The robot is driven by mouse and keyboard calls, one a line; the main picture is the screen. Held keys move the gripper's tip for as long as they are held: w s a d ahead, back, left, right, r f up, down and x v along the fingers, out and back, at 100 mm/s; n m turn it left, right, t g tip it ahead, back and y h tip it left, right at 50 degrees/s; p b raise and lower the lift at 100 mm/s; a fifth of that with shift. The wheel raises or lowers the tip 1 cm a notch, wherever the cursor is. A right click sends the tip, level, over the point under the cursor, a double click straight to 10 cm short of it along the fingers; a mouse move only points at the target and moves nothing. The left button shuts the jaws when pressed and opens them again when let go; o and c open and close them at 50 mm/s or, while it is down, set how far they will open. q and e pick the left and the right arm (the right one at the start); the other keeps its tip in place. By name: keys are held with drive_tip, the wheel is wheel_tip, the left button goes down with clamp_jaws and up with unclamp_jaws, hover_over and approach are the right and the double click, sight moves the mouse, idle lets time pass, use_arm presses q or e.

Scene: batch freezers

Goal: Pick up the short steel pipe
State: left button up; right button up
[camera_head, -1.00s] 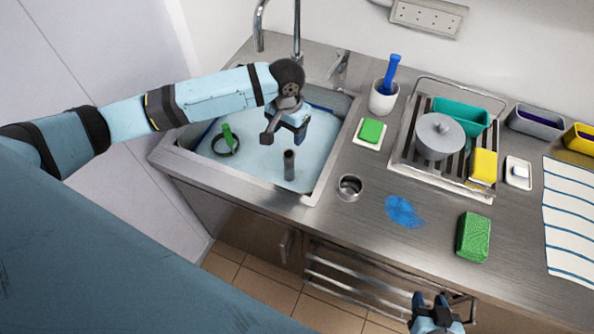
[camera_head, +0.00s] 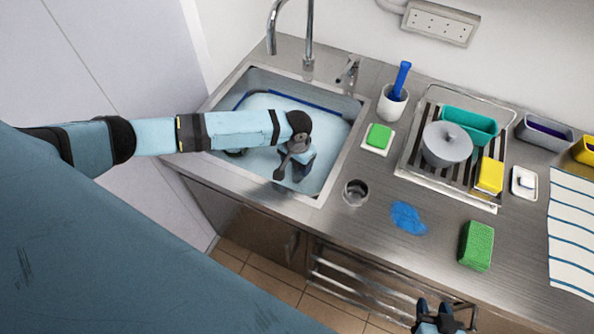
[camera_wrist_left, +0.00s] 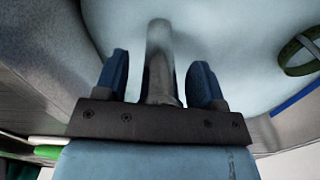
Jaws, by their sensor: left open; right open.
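The short steel pipe (camera_wrist_left: 159,60) stands in the sink in the left wrist view, between the two blue fingers of my left gripper (camera_wrist_left: 161,82). The fingers are apart, with a gap visible on each side of the pipe. In the head view my left gripper (camera_head: 290,172) is low over the front right part of the sink (camera_head: 262,108), and it hides the pipe. My right gripper (camera_head: 440,310) is open and empty at the bottom edge of the head view, in front of the counter.
A steel cup or hole (camera_head: 355,192) is right of the sink. A green sponge (camera_head: 476,245), blue patch (camera_head: 408,217) and soap dish (camera_head: 378,138) lie on the counter. A drying rack (camera_head: 410,160) holds a grey pot (camera_head: 447,145). The faucet (camera_head: 309,35) rises behind the sink.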

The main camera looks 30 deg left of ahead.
use_arm(q)
drive_tip(key=shift+f, duration=0.1)
drive_tip(key=shift+c, duration=0.4)
drive_tip(key=c, duration=0.7)
